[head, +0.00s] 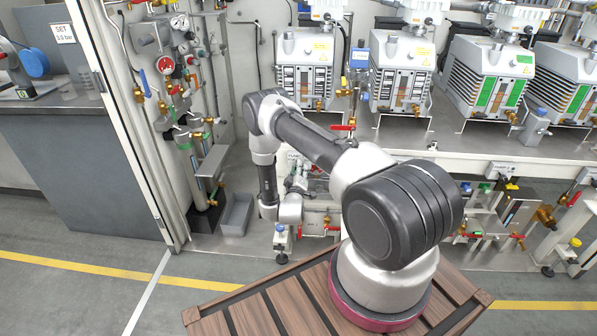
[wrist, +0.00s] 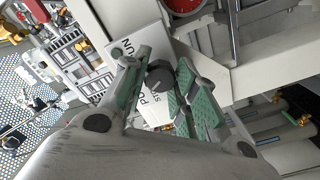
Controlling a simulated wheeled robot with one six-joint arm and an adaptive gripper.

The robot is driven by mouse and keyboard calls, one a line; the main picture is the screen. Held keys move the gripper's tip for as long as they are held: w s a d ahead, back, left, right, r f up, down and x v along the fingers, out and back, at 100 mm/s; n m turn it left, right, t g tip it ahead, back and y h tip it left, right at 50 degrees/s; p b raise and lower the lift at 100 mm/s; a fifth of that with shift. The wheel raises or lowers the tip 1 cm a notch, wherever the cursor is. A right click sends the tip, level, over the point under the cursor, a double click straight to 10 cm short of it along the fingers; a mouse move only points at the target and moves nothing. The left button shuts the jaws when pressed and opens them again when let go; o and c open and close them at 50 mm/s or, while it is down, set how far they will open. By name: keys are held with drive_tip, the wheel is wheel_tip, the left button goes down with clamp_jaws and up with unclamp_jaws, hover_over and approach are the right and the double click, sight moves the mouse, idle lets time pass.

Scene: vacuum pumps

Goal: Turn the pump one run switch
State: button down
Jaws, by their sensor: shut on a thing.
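The pump one run switch is a dark round knob (wrist: 159,76) on a white label plate (wrist: 127,49), in the middle of the wrist view. Parts of the lettering "RUN", "ST" and "PU" show on the plate; the rest is covered. My gripper (wrist: 162,84) is shut on the knob, with its green-padded fingers on either side of it. The fingers hide part of the knob, so I cannot tell which way it points. In the head view my arm reaches down to the front of the pump frame, and the knob cannot be made out there.
Several pumps (head: 305,66) stand in a row on the white bench (head: 470,142). Left of my gripper are a grey bin (head: 236,215) and a panel of valves and gauges (head: 167,66). In the wrist view a red round part (wrist: 183,4) and white beams lie close by.

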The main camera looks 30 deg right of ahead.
drive_tip(key=shift+n, duration=1.2)
drive_tip(key=c, duration=1.5)
unclamp_jaws()
drive_tip(key=shift+n, duration=0.5)
drive_tip(key=o, duration=0.4)
drive_tip(key=shift+s+a, duration=0.15)
drive_tip(key=shift+v, duration=0.85)
drive_tip(key=v, duration=0.6)
